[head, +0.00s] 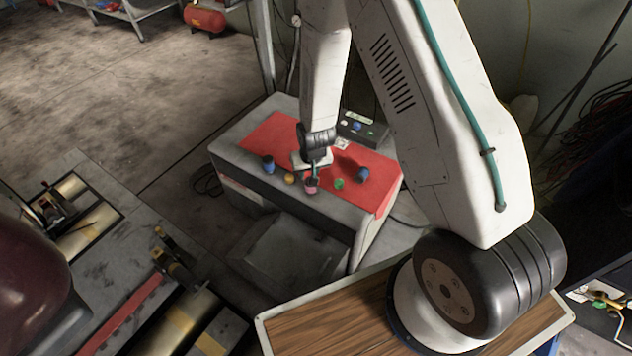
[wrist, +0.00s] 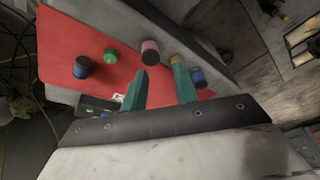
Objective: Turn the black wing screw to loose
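I cannot make out the black wing screw for certain in either view. A dark, brass-toned upright fitting (head: 172,262) stands beside the roller at the lower left of the head view; it is too small to tell whether it bears the screw. My gripper (head: 313,176) is over the red-topped bench, close to the pink-topped cylinder (head: 311,186), far from that fitting. In the wrist view its two teal fingers (wrist: 160,78) are apart with nothing between them. The pink cylinder (wrist: 150,53) lies beyond the gap; I cannot tell whether the gripper touches it.
The red mat (head: 264,138) also bears blue (head: 268,164), yellow (head: 290,178), green (head: 339,184) and another blue (head: 363,174) small piece. A button box (head: 361,130) stands behind them. The roller bed (head: 95,180) is at left, across a floor gap. A maroon rounded body (head: 28,275) overhangs it.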

